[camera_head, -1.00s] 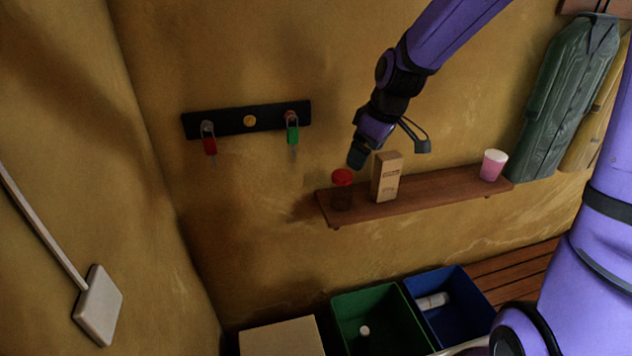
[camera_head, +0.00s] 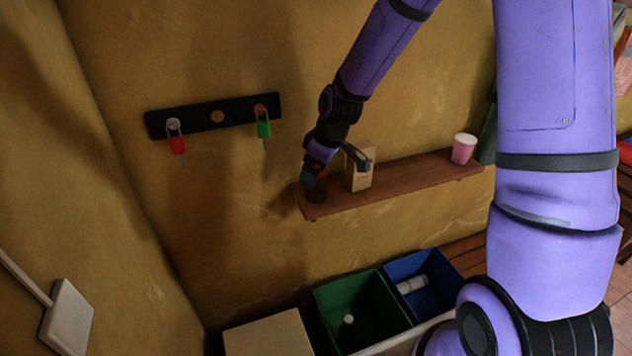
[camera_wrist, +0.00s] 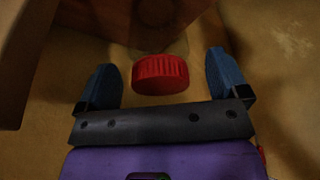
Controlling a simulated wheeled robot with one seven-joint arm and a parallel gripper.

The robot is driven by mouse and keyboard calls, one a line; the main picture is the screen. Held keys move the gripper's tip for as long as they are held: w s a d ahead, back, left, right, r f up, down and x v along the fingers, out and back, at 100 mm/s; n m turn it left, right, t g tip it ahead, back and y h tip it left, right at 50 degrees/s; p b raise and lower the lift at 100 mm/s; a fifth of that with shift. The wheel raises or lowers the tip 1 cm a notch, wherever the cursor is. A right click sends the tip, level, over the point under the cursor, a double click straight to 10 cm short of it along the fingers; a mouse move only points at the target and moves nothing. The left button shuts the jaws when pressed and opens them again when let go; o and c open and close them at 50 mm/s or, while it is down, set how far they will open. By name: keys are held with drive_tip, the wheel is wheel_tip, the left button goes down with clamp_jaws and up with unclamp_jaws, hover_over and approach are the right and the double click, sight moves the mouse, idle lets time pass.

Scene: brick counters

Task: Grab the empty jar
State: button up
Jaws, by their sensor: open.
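The jar (camera_head: 316,195) stands at the left end of the wooden shelf (camera_head: 420,178), mostly hidden behind my gripper in the head view. In the wrist view its red ribbed lid (camera_wrist: 160,75) lies between my two blue fingers, with space on both sides. The clear jar body (camera_wrist: 160,42) shows dimly beyond the lid. My gripper (camera_wrist: 163,78) is open around the lid, and neither finger visibly touches it. My gripper also shows in the head view (camera_head: 311,180), at the jar's upper part.
A green bin (camera_head: 357,310) and a blue bin (camera_head: 425,290) stand below.

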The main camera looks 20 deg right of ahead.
drive_tip(key=shift+x, duration=1.15)
drive_tip(key=c, duration=1.1)
drive_tip(key=shift+r, duration=0.1)
